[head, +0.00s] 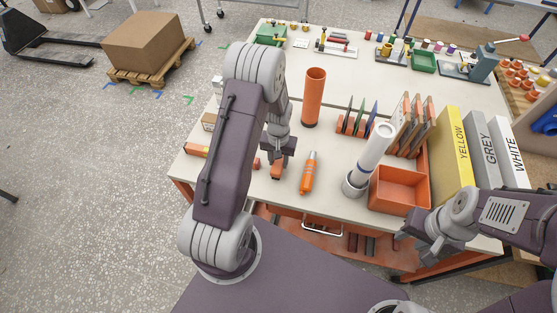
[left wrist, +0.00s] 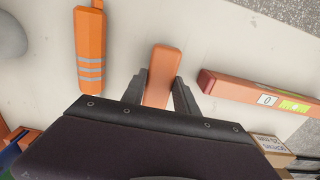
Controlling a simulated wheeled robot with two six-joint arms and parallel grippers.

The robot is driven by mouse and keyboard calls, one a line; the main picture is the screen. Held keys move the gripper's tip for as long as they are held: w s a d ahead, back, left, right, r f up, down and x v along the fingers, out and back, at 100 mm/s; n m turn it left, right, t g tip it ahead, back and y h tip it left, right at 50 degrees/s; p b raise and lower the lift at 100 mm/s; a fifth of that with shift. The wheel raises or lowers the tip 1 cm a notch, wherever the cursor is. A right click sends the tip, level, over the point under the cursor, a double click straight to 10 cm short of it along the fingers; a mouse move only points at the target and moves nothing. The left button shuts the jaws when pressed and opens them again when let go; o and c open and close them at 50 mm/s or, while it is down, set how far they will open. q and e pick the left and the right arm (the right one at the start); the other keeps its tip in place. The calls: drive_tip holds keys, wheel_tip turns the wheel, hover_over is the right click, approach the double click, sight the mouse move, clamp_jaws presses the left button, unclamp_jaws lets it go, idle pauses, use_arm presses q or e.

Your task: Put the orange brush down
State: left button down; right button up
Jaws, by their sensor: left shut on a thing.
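My left gripper (head: 275,166) is over the front left part of the white table (head: 340,190). It is shut on the orange brush (head: 277,172), which shows as a plain orange block between the two dark fingers in the left wrist view (left wrist: 162,72). The gripper hides part of the brush. The brush is at or just above the tabletop; I cannot tell if it touches. My right gripper (head: 423,238) is at the table's front right edge, away from the brush; its fingers are too unclear to judge.
An orange tool with grey bands (head: 309,172) lies just right of the brush. An orange tube (head: 313,97) stands behind; a white cylinder (head: 372,155) and orange bin (head: 400,190) are further right. Bare tabletop surrounds the brush.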

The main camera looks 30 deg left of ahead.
use_arm(q)
drive_tip(key=shift+f, duration=0.15)
drive_tip(key=c, duration=0.9)
unclamp_jaws()
drive_tip(key=shift+c, duration=0.2)
